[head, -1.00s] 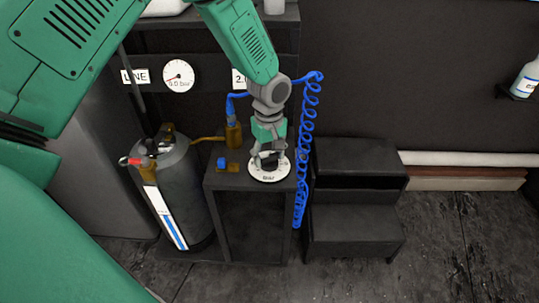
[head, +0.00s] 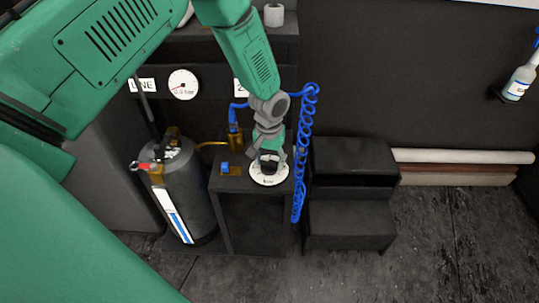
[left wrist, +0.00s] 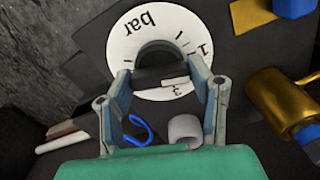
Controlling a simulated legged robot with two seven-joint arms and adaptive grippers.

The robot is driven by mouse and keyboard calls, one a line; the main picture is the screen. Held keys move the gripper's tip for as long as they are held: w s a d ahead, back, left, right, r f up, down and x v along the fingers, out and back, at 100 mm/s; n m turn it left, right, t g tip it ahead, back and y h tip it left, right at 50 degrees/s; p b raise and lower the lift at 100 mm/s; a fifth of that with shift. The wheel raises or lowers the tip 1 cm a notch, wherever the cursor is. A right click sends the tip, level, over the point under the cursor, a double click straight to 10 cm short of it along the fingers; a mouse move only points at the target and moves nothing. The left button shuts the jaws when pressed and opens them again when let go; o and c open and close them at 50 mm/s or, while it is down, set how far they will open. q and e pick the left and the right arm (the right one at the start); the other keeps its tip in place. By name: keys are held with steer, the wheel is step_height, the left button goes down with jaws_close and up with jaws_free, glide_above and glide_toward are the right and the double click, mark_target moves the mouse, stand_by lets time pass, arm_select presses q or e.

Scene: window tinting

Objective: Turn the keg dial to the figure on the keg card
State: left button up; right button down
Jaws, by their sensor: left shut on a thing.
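The keg dial (head: 268,178) is a white disc marked "bar" with a dark knob, on top of a black stand. My left gripper (head: 270,158) is above it, pointing down. In the left wrist view the dial's white face (left wrist: 125,42) shows "bar" and some figures, and my left gripper (left wrist: 163,85) is shut on its dark knob (left wrist: 158,62). The keg card (head: 241,87) on the back wall is mostly hidden behind my arm; only a "2" shows. My right gripper is not in view.
A grey keg (head: 180,190) with a red-handled valve stands left of the stand (head: 255,220). A brass fitting with a blue tap (head: 225,168) sits beside the dial. A coiled blue hose (head: 305,140) hangs close on the right, before black steps (head: 350,225). A gauge (head: 183,85) is on the wall.

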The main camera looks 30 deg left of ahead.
mark_target(269, 160)
arm_select(q)
steer(key=m+p, duration=0.1)
steer(key=m, duration=0.2)
steer(key=shift+r+m, duration=0.1)
steer(key=shift+m, duration=0.3)
steer(key=shift+m+p, duration=0.75)
steer(key=shift+m, duration=0.75)
steer(key=o, duration=1.2)
steer(key=shift+c, duration=0.2)
steer(key=shift+r, duration=0.3)
step_height(269, 160, up, 11)
